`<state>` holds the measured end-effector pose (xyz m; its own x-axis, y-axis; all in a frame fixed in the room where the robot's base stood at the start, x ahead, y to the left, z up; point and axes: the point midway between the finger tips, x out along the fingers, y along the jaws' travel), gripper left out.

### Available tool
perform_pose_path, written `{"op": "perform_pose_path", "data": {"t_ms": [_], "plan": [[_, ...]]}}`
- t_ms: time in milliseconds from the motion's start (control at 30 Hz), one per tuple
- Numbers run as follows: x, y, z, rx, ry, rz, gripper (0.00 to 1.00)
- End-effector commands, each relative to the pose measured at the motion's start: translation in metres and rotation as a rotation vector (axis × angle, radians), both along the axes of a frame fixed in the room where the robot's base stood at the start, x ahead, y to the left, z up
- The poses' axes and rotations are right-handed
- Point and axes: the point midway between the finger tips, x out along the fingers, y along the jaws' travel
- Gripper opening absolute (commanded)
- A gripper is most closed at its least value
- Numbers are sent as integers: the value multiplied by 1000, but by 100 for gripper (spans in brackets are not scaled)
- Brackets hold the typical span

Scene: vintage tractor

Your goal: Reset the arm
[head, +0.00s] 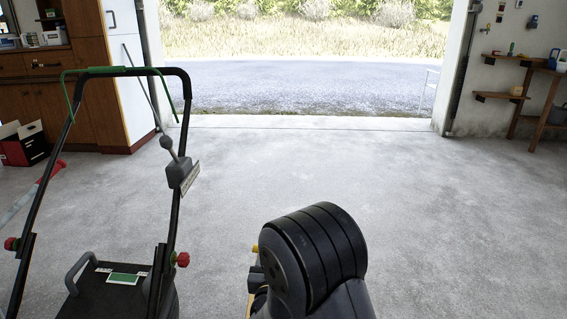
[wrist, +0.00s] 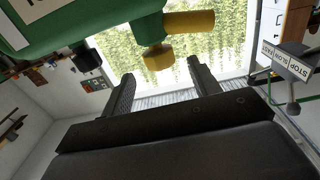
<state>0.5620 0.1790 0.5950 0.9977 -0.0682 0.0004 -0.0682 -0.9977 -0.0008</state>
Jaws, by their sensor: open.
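My gripper (wrist: 160,88) shows in the wrist view with its two dark fingers spread apart. It is open, and nothing sits between the fingers. In the head view my dark arm joint rises at the bottom centre; the gripper itself is hidden there. In the wrist view a green body with a yellow knob (wrist: 158,57) is close to the fingers, at the top of the picture. I cannot tell whether the fingers touch it.
A lawn mower (head: 120,278) with a tall black handle (head: 178,120) stands close on the left. A cabinet (head: 90,55) and a red-black box (head: 24,143) are at the back left. Wooden shelves (head: 500,97) hang on the right wall. The concrete floor (head: 420,210) is clear towards the open doorway.

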Motion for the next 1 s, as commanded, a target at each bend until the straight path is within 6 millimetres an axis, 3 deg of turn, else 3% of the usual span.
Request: {"op": "perform_pose_path", "data": {"t_ms": [200, 400, 1000], "plan": [[45, -4, -3, 1, -2, -2, 58], [77, -6, -1, -1, -2, 4, 58], [75, -4, 1, 0, -3, 74, 58]]}}
